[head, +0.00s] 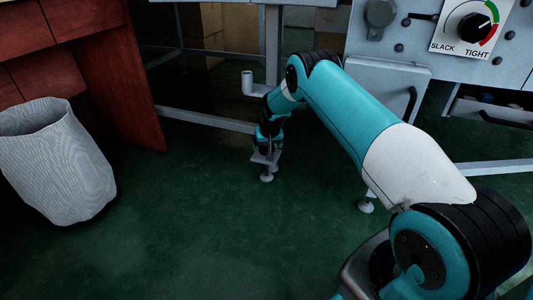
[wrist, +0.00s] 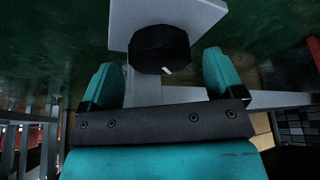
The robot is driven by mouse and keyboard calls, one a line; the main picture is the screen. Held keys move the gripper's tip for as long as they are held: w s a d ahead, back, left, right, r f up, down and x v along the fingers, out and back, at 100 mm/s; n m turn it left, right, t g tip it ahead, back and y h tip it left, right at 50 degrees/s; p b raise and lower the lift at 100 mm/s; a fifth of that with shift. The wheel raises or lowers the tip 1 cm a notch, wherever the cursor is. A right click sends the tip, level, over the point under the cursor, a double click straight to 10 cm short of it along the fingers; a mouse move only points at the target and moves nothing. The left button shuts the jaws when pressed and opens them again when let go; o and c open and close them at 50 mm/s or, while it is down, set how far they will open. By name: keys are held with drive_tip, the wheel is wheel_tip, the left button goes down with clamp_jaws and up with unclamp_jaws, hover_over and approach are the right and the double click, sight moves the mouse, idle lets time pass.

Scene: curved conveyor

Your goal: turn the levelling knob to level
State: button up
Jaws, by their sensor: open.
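The levelling knob (wrist: 158,47) is black and round with a short white mark on its lower edge in the wrist view. It sits against a pale grey plate (wrist: 185,13). My gripper (wrist: 162,76) is open, with one teal finger on each side and slightly below the knob. I see gaps between the fingers and the knob, and nothing is held. In the head view, my gripper (head: 266,143) is low by the conveyor leg, above a round levelling foot (head: 266,178). The knob is not clearly visible there.
A grey leg (head: 273,45) and a low crossbar (head: 205,119) are close to my arm. A machine panel with a SLACK–TIGHT dial (head: 472,27) is at upper right. A pale bin (head: 55,165) and a red-brown desk (head: 115,70) stand left. The green floor in front is clear.

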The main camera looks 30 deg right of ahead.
drive_tip(key=shift+x, duration=0.8)
drive_tip(key=c, duration=0.9)
drive_tip(key=shift+r+m, duration=0.1)
drive_tip(key=shift+m, duration=0.3)
